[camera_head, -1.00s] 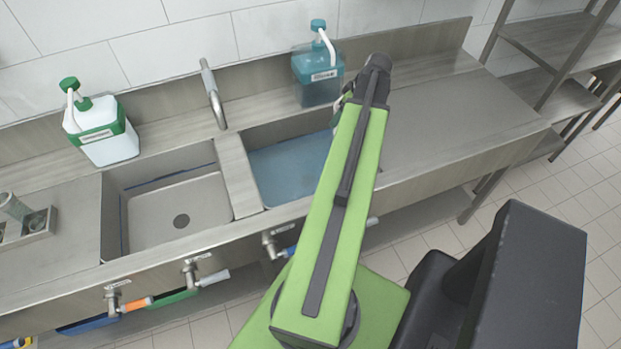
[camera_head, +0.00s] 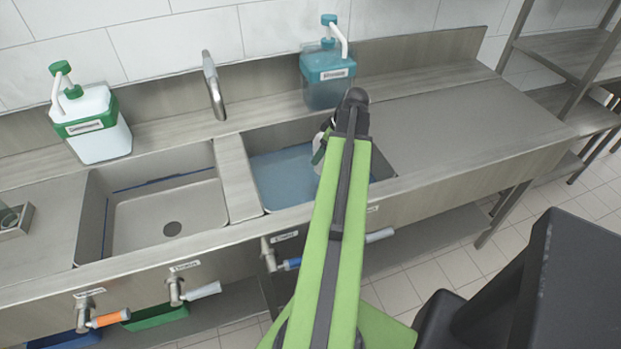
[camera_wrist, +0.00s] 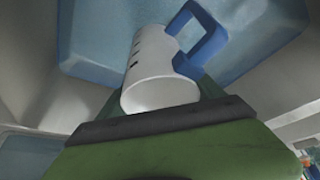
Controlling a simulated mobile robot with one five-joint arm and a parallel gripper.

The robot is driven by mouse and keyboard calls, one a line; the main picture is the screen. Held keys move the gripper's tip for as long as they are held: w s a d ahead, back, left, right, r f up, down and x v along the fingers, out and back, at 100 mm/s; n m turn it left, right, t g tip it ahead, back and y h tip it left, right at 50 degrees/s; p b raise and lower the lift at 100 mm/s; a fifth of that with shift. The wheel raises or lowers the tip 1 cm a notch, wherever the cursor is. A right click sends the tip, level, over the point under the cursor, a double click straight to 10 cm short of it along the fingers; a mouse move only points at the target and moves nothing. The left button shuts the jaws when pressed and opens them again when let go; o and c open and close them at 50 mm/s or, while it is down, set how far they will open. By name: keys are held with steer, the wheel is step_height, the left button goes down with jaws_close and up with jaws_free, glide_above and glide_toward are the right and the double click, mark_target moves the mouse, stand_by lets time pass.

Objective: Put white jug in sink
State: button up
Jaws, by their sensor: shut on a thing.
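The white jug (camera_wrist: 152,78) has a blue handle (camera_wrist: 207,42) and dark marks on its side. In the wrist view it is tilted, with its open mouth toward the camera. My gripper (camera_wrist: 160,122) is shut on it. In the head view my gripper (camera_head: 325,138) is at the right sink basin (camera_head: 262,140), near its right side. The basin holds bluish water (camera_head: 283,178), which shows behind the jug in the wrist view. Most of the jug is hidden by my arm in the head view. I cannot tell whether the jug touches the water.
An empty left basin (camera_head: 125,215) lies beside it, with a faucet (camera_head: 213,85) behind. A teal dispenser (camera_head: 328,85) stands behind the right basin and a green-white dispenser (camera_head: 93,135) at back left. The counter at right (camera_head: 450,120) is clear. Valve handles (camera_head: 108,319) stick out below.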

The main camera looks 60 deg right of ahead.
steer(key=w+a+f+b, duration=0.1)
steer(key=f+b, duration=0.1)
steer(key=w+a+f+b, duration=0.1)
steer(key=f+b, duration=0.1)
steer(key=f, duration=0.1)
steer(key=w+a+f+b, duration=0.1)
steer(key=f+b, duration=0.1)
steer(key=shift+w+a+f, duration=0.1)
steer(key=shift+a+f, duration=0.15)
steer(key=shift+a, duration=0.1)
steer(key=o, duration=1.4)
steer(key=shift+r, duration=0.1)
steer(key=shift+c, duration=0.2)
steer(key=shift+r+p, duration=0.3)
steer(key=p+v, duration=1)
steer(key=v, duration=0.1)
steer(key=shift+r+p, duration=0.2)
steer(key=shift+p, duration=0.1)
steer(key=shift+r, duration=0.2)
steer(key=shift+s+f, duration=0.1)
steer(key=shift+s, duration=0.15)
